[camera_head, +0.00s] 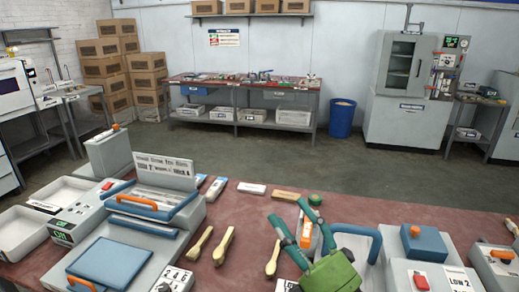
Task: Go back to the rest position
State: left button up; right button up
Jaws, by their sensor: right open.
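My right gripper (290,212), with a green body and teal fingers, is at the bottom, right of the middle. Its fingers are spread and point away over the red-brown table (238,208). An orange and white item (307,232) shows beside the right finger; I cannot tell its height relative to the finger. Wooden spoons lie on the table left of the gripper: one (200,242), a second (224,244), and a third (272,262) close to the left finger. A press with a blue lid (165,198) and orange handle stands at the left. My left gripper is out of view.
A blue tubular handle (362,236) and grey machines, one with a blue block (424,243), stand close right of the gripper. A green round item (314,199) and a wooden block (286,196) lie beyond the fingers. White trays (62,192) are at far left.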

jog(key=s+d+f+m+g+h, duration=0.1)
jog(key=d+f+m+g+h, duration=0.2)
jog(key=d+f+m+h, duration=0.6)
jog(key=d+f+m+g+h, duration=0.2)
jog(key=d+f+m+h, duration=0.3)
jog(key=f+m, duration=0.6)
jog(key=s+f+m+g, duration=0.5)
jog(key=s+f+g, duration=0.5)
jog(key=s+f, duration=0.7)
jog(key=s+f+g, duration=0.1)
jog(key=s+f, duration=0.1)
jog(key=f, duration=0.9)
jog(key=s+f+g, duration=0.1)
jog(key=s+f, duration=0.1)
jog(key=f, duration=0.9)
jog(key=s+d+f+g, duration=0.1)
jog(key=s+d+f, duration=0.2)
jog(key=s+f, duration=1.1)
jog(key=shift+s+n, duration=0.4)
jog(key=shift+s, duration=0.45)
